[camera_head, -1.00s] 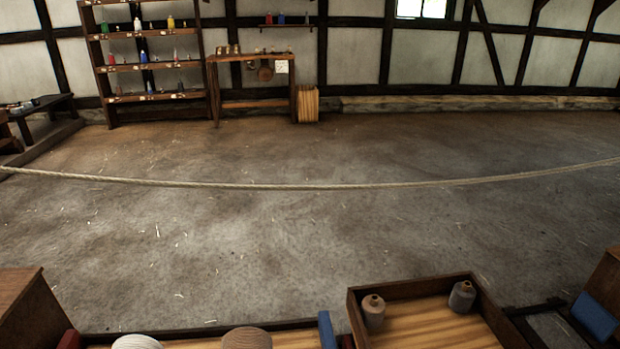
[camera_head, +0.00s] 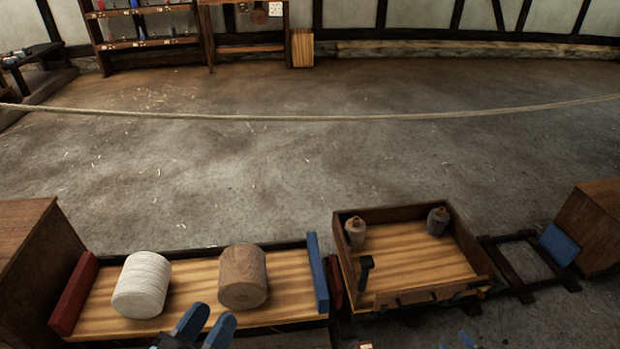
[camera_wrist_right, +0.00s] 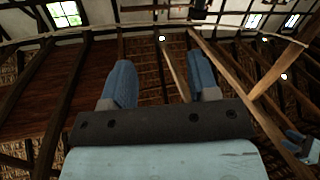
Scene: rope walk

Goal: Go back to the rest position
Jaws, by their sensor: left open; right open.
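My left gripper (camera_head: 206,318) shows at the bottom edge of the head view, open, with its two blue fingers in front of the wooden bed. Nothing shows between them. My right gripper (camera_head: 463,341) shows only as blue fingertips at the bottom edge, right of centre. In the right wrist view my right gripper (camera_wrist_right: 164,80) is open and empty, its blue fingers pointing up toward the roof and far wall.
A wooden tray (camera_head: 392,212) holds two grey spools (camera_head: 437,222). A rope (camera_head: 330,117) spans the floor beyond. Brown boxes (camera_head: 36,250) flank both sides.

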